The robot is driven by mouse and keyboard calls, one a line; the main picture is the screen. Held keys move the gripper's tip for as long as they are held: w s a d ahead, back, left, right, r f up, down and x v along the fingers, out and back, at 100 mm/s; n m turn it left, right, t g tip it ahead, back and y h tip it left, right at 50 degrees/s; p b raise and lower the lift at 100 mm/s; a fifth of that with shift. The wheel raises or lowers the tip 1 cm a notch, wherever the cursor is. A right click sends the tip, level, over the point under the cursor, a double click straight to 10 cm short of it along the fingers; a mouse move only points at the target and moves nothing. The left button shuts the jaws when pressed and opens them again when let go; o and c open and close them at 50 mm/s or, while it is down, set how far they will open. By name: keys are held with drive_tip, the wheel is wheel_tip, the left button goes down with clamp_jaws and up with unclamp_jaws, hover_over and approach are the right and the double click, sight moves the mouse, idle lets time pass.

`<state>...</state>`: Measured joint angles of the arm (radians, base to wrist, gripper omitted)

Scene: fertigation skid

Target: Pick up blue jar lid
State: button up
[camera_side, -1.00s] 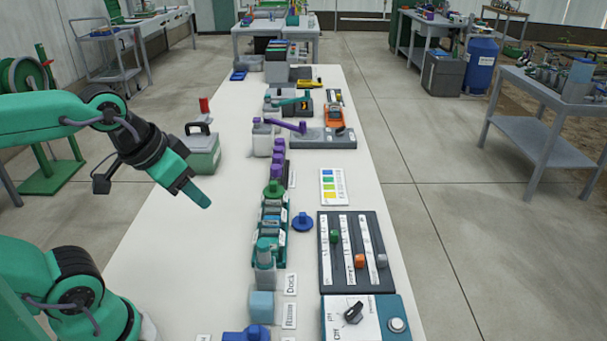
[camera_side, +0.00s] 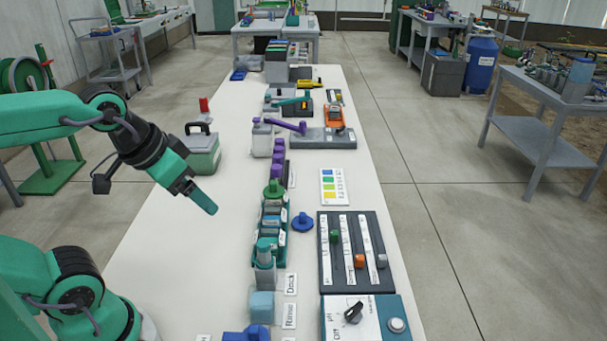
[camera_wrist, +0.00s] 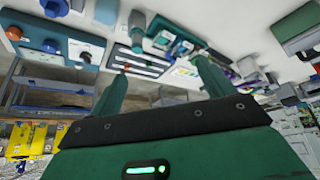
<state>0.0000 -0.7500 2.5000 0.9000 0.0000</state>
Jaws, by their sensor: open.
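The blue jar lid (camera_side: 302,222) is a round disc with a raised knob. It lies on the white table between the bottle rack and the dark slider panel in the side view. My gripper (camera_side: 206,203) hangs above the table to the left of the lid, empty and well apart from it, fingers pointing down and right. In the wrist view my gripper (camera_wrist: 160,84) shows two green fingers spread apart with nothing between them. A small blue shape (camera_wrist: 162,38) beyond the fingers there may be the lid; it is too small to be sure.
The rack (camera_side: 258,235) with several bottles stands just left of the lid. The slider panel (camera_side: 325,275) is close on its right, with a dial box (camera_side: 385,305) in front. A green-grey canister (camera_side: 203,155) stands behind my gripper. The table left of the rack is clear.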

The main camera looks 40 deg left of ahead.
drive_tip(key=shift+w, duration=0.1)
drive_tip(key=m+g, duration=0.5)
drive_tip(key=m, duration=0.4)
hover_over(303, 214)
drive_tip(key=f, duration=1.5)
drive_tip(key=shift+s+a+f, duration=0.15)
drive_tip(key=shift+s+a, duration=0.05)
drive_tip(key=shift+s, duration=0.05)
drive_tip(key=shift+w+f+g, duration=0.3)
drive_tip(key=shift+f, duration=0.25)
drive_tip(key=shift+d+f, duration=0.15)
drive_tip(key=shift+f, duration=3.75)
